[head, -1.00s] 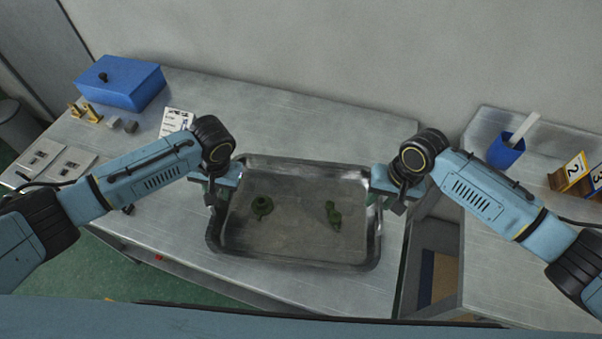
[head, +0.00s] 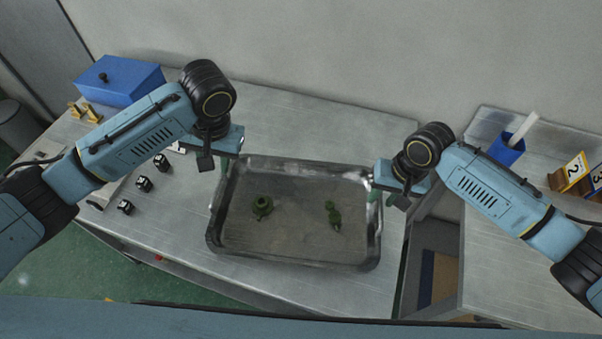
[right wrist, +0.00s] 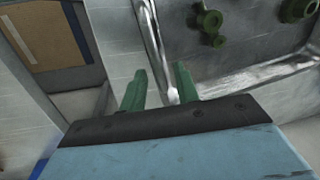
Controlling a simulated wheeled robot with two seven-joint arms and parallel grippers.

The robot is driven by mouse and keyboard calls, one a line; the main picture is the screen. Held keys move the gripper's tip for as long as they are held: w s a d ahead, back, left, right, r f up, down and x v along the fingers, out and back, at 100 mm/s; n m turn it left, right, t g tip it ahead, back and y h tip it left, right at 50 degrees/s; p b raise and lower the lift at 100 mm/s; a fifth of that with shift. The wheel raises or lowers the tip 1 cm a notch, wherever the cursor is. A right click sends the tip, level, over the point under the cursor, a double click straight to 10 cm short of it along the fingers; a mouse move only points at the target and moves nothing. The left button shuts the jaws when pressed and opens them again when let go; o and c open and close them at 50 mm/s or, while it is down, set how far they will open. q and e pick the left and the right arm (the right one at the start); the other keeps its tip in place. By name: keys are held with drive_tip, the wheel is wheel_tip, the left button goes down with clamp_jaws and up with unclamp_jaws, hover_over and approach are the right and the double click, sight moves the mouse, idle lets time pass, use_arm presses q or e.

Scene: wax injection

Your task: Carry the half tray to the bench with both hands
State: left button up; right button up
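The half tray (head: 296,258) is a shallow metal tray lying flat on the metal bench. It holds two dark green parts, a round one (head: 262,206) at the left and a longer one (head: 333,215) at the right. My left gripper (head: 226,165) is above the tray's upper left corner, apart from the rim; its finger gap is not clear. My right gripper (head: 374,193) is at the tray's right rim.
The bench (head: 300,115) has a blue box (head: 118,82) at the back left and several small black blocks (head: 144,184) at the left. A gap separates the two tables.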

wheel_tip(320, 180, up, 10)
drive_tip(key=d, duration=0.2)
drive_tip(key=shift+s, duration=0.1)
idle(0.5)
